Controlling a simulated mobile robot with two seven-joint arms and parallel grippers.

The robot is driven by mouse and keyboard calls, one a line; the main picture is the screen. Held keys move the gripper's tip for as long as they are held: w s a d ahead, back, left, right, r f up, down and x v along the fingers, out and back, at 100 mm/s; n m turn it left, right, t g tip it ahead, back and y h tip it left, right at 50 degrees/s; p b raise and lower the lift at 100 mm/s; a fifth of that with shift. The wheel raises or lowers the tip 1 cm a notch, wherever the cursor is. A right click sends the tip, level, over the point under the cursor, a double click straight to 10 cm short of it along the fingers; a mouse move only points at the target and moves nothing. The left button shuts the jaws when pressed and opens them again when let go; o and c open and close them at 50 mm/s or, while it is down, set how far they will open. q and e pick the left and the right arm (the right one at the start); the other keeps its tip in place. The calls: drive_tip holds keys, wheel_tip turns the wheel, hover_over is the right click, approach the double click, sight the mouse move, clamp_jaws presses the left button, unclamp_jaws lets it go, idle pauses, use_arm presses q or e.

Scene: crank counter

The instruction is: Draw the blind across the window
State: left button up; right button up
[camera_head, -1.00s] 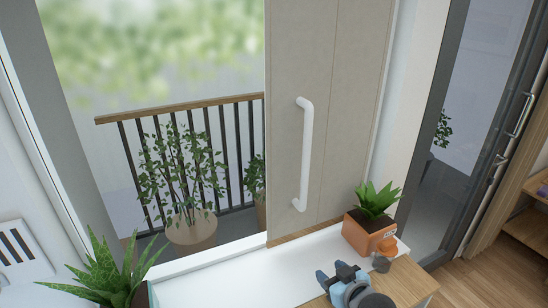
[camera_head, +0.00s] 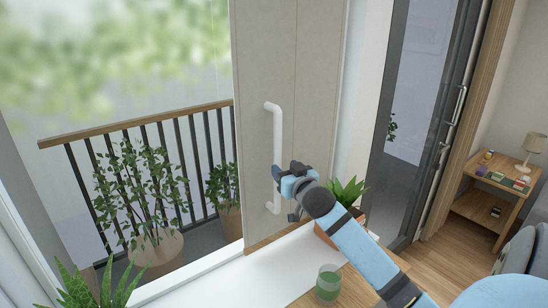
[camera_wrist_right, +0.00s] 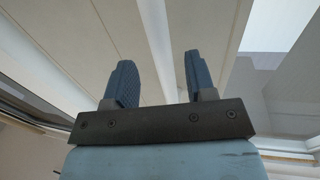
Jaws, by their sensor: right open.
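The blind is a beige panel (camera_head: 262,60) hanging over the right part of the window (camera_head: 130,50); the window's left part is uncovered. A white upright bar handle (camera_head: 273,135) is fixed on the panel. My right gripper (camera_head: 284,178) is at the lower half of the handle, its fingers open. In the right wrist view the white handle (camera_wrist_right: 157,45) runs between the two open fingers (camera_wrist_right: 160,80), with gaps on both sides; whether either finger touches it I cannot tell. My left gripper is out of view.
On the sill and counter are a potted succulent (camera_head: 348,192), partly hidden by my right arm, a green glass (camera_head: 328,284) and a spiky plant (camera_head: 95,290) at lower left. A balcony railing (camera_head: 135,123) and plants show outside. A side table with a lamp (camera_head: 530,150) stands right.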

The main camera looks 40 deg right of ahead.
sight(275, 160)
drive_tip(key=p+x, duration=0.1)
drive_tip(key=x, duration=0.6)
drive_tip(key=shift+a, duration=0.1)
clamp_jaws()
